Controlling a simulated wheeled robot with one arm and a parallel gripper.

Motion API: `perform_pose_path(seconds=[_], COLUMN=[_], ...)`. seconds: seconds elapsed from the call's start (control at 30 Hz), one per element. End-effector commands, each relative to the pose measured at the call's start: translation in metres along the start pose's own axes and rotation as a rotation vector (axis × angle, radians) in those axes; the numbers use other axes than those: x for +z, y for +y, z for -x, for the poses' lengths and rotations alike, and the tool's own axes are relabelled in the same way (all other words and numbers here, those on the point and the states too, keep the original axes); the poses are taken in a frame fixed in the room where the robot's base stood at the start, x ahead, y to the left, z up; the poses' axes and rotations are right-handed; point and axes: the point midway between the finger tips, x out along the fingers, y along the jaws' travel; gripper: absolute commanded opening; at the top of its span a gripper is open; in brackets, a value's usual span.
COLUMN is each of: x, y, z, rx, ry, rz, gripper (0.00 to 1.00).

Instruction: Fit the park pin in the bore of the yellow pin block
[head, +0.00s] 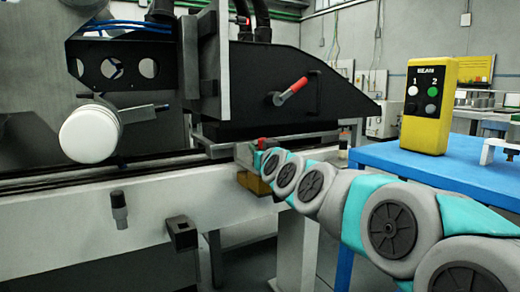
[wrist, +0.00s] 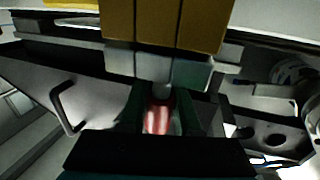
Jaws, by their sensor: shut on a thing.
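My gripper (wrist: 160,112) is shut on the park pin (wrist: 157,116), whose red body shows between the two dark fingers in the wrist view. A paler end of the pin points toward the yellow pin block (wrist: 165,22), which fills the top of that view above grey pieces. I cannot tell whether the pin's tip is touching or inside the bore; the bore is hidden. In the head view the yellow pin block (head: 253,184) sits low at the machine rail, partly behind my arm. A bit of red (head: 262,143) shows by my gripper there.
The black machine housing (head: 335,98) with a red-handled lever (head: 291,90) stands above the rail (head: 70,208). A white roller (head: 90,134) is at left. A blue table (head: 465,165) with a yellow button box (head: 430,105) is at right, close to my arm.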

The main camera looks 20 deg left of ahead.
Motion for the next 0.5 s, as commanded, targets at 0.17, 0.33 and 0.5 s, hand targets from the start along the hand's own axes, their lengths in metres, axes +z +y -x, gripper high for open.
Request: perform_pose_path(seconds=[0.17, 0.33, 0.5], x=[0.0051, 0.0073, 0.0068], y=[0.0001, 0.0001, 0.0001], z=[0.0, 0.0, 0.0], rx=[0.0, 0.0, 0.0], ry=[0.0, 0.0, 0.0], rz=[0.001, 0.001, 0.001], gripper=[0.0, 0.33, 0.52])
